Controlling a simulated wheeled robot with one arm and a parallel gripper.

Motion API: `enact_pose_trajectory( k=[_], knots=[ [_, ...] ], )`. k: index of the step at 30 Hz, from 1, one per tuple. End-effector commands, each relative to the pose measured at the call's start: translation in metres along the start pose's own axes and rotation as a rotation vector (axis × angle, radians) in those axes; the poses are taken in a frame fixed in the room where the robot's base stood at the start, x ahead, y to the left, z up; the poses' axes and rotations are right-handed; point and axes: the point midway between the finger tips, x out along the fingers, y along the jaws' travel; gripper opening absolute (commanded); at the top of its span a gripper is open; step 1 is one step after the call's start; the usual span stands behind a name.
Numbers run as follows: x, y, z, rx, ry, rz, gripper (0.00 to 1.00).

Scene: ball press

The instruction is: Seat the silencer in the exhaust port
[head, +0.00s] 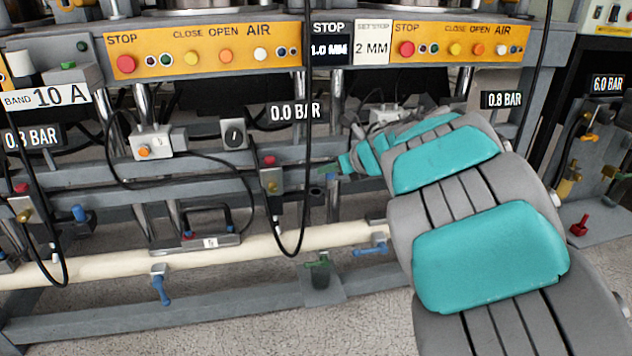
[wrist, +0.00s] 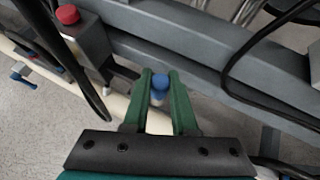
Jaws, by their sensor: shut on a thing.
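My gripper (head: 330,172) reaches in from the right, in front of the press frame. In the wrist view, its two green fingers (wrist: 161,88) are shut on a small piece with a rounded blue end, which I take to be the silencer (wrist: 160,82). The fingers hide its sides. A grey valve block (head: 270,182) with a red button stands left of my gripper; the block (wrist: 88,45) also shows at upper left in the wrist view. The held piece is apart from this block. I cannot make out the exhaust port for certain.
A cream pipe (head: 210,254) with blue-handled valves runs low across the frame. A black hose (head: 303,215) hangs between the block and my gripper. A grey rail (wrist: 185,55) crosses behind the fingers. A green-topped stand (head: 318,278) is below.

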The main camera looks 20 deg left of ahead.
Motion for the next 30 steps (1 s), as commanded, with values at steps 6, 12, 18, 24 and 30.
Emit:
enact_pose_trajectory(
  k=[6,12,18,24,30],
  knots=[
    [0.018,0.025,0.010,-0.002,-0.001,0.000,0.00],
    [0.029,0.029,-0.002,0.002,0.001,0.002,0.00],
    [0.040,0.027,-0.018,0.002,0.000,-0.001,0.00],
    [0.040,0.027,-0.019,-0.001,-0.001,-0.002,0.00],
    [0.042,0.026,-0.022,0.000,0.000,-0.003,0.00]
  ],
)
